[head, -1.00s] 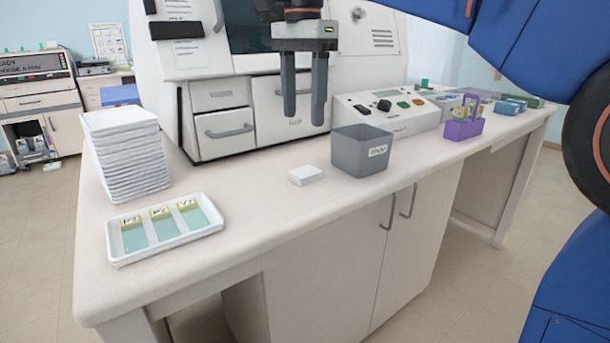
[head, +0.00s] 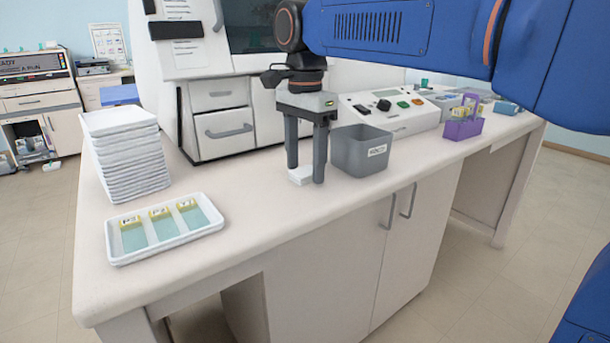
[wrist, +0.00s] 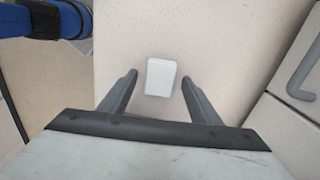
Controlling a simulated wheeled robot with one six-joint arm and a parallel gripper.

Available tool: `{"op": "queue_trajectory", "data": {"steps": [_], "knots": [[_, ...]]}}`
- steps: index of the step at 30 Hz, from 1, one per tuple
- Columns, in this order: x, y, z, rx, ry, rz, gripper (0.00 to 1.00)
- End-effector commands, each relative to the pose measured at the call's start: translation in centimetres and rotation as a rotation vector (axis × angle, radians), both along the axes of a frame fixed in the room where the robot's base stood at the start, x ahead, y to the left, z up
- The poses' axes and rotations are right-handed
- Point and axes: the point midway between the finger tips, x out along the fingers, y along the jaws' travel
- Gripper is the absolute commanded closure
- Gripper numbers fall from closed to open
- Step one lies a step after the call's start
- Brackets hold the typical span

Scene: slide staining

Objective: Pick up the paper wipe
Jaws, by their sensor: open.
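The paper wipe (head: 301,176) is a small white folded pad lying on the pale counter, partly hidden by my gripper in the head view. In the wrist view the paper wipe (wrist: 161,77) lies flat, centred left to right between the fingers and a little beyond their tips. My gripper (head: 306,174) points down at the wipe with its fingers apart, one on each side in the picture. It also shows in the wrist view (wrist: 159,75), open and empty. Whether the fingertips touch the counter I cannot tell.
A grey bin (head: 350,160) stands close to the right of my gripper. A white tray with slides (head: 112,257) and a stack of white trays (head: 128,160) are at left. A purple rack (head: 462,131) is farther right. The counter's front is clear.

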Motion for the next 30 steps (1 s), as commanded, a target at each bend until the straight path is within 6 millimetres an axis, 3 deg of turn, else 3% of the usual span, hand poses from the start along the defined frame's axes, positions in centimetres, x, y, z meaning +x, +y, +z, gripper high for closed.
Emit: {"op": "queue_trajectory", "data": {"steps": [8, 14, 25, 30], "knots": [[0.0, 0.0, -0.3, 0.000, 0.000, 0.000, 0.43], [0.0, 0.0, -0.3, 0.000, 0.000, 0.000, 0.86], [0.0, 0.0, -0.2, 0.000, 0.000, 0.000, 0.87], [0.1, 0.0, 1.4, 0.001, -0.002, 0.000, 0.87]]}}
